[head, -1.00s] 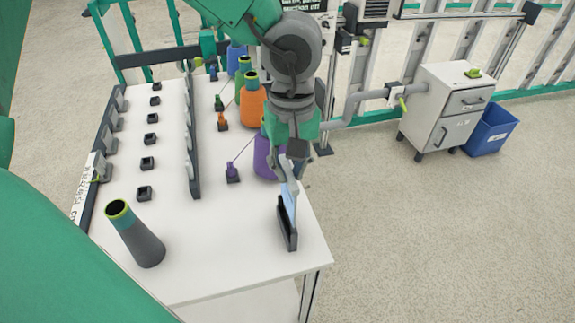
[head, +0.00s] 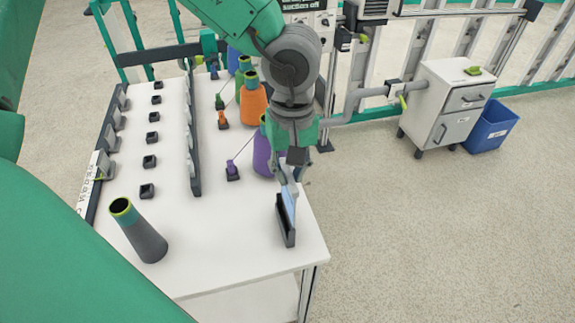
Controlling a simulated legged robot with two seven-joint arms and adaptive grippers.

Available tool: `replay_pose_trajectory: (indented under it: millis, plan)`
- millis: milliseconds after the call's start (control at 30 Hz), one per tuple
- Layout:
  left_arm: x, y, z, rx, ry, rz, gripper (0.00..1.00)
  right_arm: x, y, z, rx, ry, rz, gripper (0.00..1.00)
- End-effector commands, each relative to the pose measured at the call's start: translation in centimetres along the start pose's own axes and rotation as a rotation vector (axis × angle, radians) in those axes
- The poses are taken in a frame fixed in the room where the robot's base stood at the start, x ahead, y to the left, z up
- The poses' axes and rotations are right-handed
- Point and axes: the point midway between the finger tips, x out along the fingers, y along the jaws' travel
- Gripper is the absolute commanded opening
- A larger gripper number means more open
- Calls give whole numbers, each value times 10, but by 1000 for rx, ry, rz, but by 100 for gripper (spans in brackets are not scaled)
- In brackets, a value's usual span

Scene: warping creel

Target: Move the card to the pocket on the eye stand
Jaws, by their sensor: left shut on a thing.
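The card (head: 289,203) is a thin, light blue sheet. It stands nearly upright at a narrow black holder (head: 284,226) near the right edge of the white table. My left gripper (head: 289,187) comes down from above and is shut on the card's upper end. The card's lower part is hidden by the holder's wall, so I cannot tell how deep it sits. A long dark rail with upright eye pieces (head: 193,150) runs along the table's middle. I cannot make out a pocket on it. My right gripper is not in view.
Purple (head: 264,155) and orange (head: 253,105) cones stand behind my left gripper. Several small black blocks line the left side. The table (head: 225,240) is clear between the grey cone and the holder.

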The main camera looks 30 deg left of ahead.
Motion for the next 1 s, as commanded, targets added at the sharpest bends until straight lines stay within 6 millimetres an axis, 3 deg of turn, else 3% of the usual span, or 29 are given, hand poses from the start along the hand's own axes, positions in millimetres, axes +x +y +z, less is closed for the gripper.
replay_pose_trajectory:
  millis: [1000]
  plan:
    - [18,-11,-14,-2,-14,14,0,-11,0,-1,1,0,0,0]
